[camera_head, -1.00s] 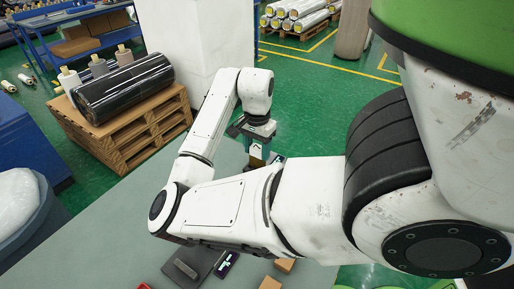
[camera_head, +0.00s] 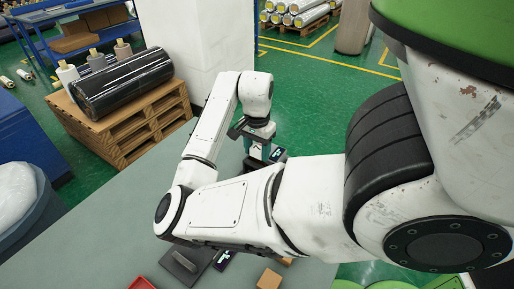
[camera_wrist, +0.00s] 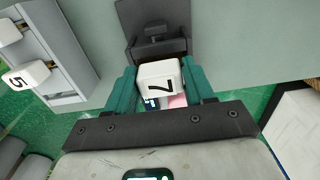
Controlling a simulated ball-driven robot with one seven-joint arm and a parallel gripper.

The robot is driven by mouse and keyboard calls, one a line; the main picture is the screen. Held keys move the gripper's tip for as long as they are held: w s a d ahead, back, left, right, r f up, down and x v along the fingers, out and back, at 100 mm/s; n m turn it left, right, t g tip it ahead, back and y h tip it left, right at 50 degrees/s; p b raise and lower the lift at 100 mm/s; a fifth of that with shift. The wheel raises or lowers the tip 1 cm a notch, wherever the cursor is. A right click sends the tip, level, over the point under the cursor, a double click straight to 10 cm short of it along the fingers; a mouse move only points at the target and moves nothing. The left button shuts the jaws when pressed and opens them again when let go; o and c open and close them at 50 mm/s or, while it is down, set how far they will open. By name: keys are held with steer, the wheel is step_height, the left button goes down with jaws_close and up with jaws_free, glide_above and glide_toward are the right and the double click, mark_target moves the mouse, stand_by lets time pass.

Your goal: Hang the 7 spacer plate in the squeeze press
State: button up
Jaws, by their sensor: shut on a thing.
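The 7 spacer plate shows in the wrist view as a white block end (camera_wrist: 160,86) marked "7". It sits between the teal fingers of my gripper (camera_wrist: 164,92), which is shut on it. The part of the plate below the white end is mostly hidden. A dark grey fixture (camera_wrist: 153,28) with a small clamp screw, apparently the squeeze press, lies just beyond the plate. I cannot tell whether they touch. In the head view my gripper (camera_head: 258,151) points down over the far part of the grey table, and the plate is not clear there.
A grey rack (camera_wrist: 62,62) with white-ended plates, one marked "5", stands left in the wrist view. On the grey table (camera_head: 110,232) are a dark flat block (camera_head: 180,265), a small device (camera_head: 225,260), a cardboard box (camera_head: 269,279) and a red tray (camera_head: 142,283).

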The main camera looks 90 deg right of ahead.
steer(key=shift+f+b, duration=0.55)
steer(key=shift+f, duration=0.6)
steer(key=o, duration=1.3)
steer(key=shift+r, duration=0.1)
step_height(320, 180, up, 10)
steer(key=shift+p, duration=0.4)
steer(key=shift+r, duration=0.3)
